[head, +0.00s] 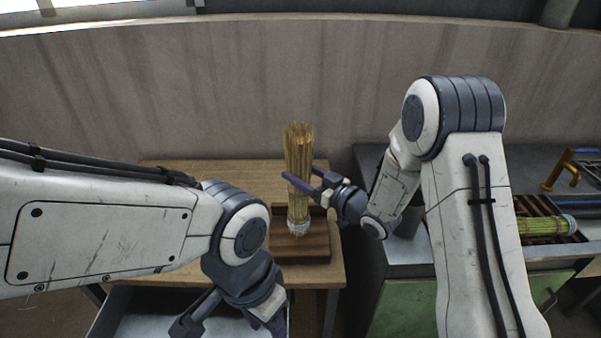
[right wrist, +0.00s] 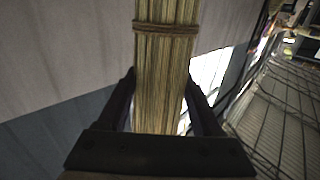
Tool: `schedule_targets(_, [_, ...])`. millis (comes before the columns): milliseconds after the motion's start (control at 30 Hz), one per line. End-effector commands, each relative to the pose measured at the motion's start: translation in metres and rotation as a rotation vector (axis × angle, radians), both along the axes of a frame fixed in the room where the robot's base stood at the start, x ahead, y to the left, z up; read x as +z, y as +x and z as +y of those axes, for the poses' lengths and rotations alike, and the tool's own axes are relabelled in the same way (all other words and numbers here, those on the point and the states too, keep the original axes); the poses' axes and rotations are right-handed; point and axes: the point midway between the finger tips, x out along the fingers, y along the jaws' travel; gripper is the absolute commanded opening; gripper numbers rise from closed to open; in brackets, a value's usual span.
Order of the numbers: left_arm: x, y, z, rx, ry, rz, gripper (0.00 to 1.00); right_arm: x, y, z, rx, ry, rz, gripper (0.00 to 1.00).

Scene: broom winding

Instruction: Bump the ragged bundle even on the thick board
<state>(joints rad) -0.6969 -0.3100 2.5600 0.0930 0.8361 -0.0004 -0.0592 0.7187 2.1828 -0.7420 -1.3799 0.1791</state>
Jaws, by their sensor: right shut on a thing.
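The ragged straw bundle (head: 298,150) is held upright over the thick brown board (head: 300,250) on the wooden table. It has a pale band near its lower end, and its top is uneven. Whether its lower end touches the board or hangs just above it, I cannot tell. My right gripper (head: 305,186) is shut on the bundle around its middle. In the right wrist view the bundle (right wrist: 165,60) runs between the two fingers (right wrist: 160,88), with a brown tie above them. My left gripper (head: 232,322) is low in front, its fingers spread and empty, apart from the board.
A grey counter (head: 520,180) with a green front stands at the right. On it are a rack with another banded bundle (head: 542,226), an orange-handled tool (head: 562,168) and a grey cup (head: 408,222). The wooden table's left part (head: 250,180) is bare. A wall rises behind.

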Motion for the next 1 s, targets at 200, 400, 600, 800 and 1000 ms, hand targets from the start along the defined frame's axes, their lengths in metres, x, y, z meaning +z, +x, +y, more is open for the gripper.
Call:
schedule_targets(200, [-0.015,0.0,0.0,0.0,0.0,0.0,0.5,-0.016,0.0,0.0,0.0,0.0,0.0,0.27])
schedule_targets(400, [-0.026,0.0,0.0,0.0,0.0,0.0,0.5,-0.028,0.0,0.0,0.0,0.001,-0.001,0.27])
schedule_targets(600, [-0.037,0.0,0.0,0.0,0.0,0.0,0.5,-0.04,0.0,0.0,0.0,0.001,-0.001,0.27])
schedule_targets(800, [-0.048,0.0,0.0,0.0,0.0,0.0,0.5,-0.052,0.0,0.0,0.0,0.001,-0.001,0.27])
schedule_targets(1000, [-0.043,0.0,0.0,0.0,0.0,0.0,0.5,-0.047,0.0,0.0,0.0,0.0,0.0,0.27])
